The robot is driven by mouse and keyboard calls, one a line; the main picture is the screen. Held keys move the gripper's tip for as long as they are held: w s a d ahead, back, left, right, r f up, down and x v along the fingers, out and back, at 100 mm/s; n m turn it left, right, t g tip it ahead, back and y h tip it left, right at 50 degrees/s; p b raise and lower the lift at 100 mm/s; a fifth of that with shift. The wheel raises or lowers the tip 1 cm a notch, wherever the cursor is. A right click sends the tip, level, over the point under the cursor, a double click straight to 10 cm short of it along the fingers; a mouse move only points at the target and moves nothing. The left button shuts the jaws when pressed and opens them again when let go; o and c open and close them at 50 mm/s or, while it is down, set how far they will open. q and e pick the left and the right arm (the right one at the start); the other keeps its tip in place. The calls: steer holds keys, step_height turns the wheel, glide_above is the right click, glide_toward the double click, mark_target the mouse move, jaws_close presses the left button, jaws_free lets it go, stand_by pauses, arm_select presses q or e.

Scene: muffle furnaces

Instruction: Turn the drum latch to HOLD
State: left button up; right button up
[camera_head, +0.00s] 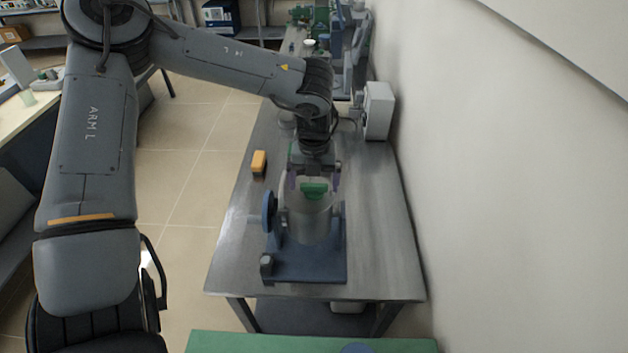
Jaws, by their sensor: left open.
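A grey drum (309,222) sits on a blue base plate (305,267) at the near part of the metal bench. A green latch-like piece (314,190) is on top of the drum. My left gripper (314,182) points down over the drum, open, with its purple-tipped fingers on either side of the green piece. I cannot tell whether the fingers touch it. A blue wheel (268,210) is at the drum's left side. No HOLD marking can be read from here. My right gripper is not in view.
A white box (378,111) stands farther back by the wall (480,200) on the right. More equipment crowds the far end. The bench right of the drum is clear.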

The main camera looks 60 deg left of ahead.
arm_select(q)
steer(key=shift+c, duration=0.3)
steer(key=c, duration=1)
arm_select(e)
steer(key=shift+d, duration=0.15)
